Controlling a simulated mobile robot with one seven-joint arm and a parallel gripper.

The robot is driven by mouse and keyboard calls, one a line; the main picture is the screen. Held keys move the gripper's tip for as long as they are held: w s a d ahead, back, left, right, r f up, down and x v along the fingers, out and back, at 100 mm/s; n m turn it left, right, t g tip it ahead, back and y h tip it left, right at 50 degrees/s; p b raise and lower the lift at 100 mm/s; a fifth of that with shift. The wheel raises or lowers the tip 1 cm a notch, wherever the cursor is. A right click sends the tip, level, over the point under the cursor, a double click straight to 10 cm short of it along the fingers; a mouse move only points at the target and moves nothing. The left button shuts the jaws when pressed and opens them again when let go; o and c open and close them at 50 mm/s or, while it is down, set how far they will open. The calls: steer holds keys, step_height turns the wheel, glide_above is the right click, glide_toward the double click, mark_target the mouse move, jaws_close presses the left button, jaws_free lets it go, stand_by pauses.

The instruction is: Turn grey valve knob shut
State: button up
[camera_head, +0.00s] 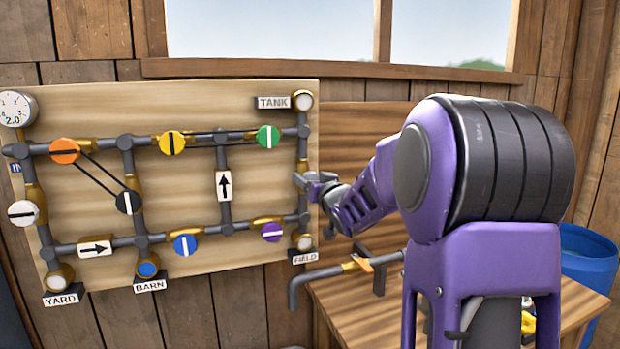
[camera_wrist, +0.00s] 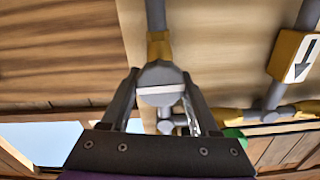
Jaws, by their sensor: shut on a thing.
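The grey valve knob (camera_wrist: 161,99) is a round disc with a white bar across its face. It sits on the right-hand vertical pipe of the board, between the TANK and FIELD ends. In the wrist view its bar lies across the line of that pipe. My gripper (camera_wrist: 160,82) is shut on the knob, with one finger on each side of it. In the head view my gripper (camera_head: 308,182) reaches the right pipe from the right and mostly hides the knob.
The wooden board (camera_head: 180,105) carries other knobs: orange (camera_head: 65,151), yellow (camera_head: 173,142), green (camera_head: 268,137), black (camera_head: 128,203), white (camera_head: 22,213), blue (camera_head: 185,245) and purple (camera_head: 271,232). A workbench (camera_head: 345,315) stands below right, with a blue barrel (camera_head: 588,265) beside it.

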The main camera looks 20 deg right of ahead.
steer(key=shift+m, duration=0.3)
steer(key=o, duration=1.4)
steer(key=shift+c, duration=0.2)
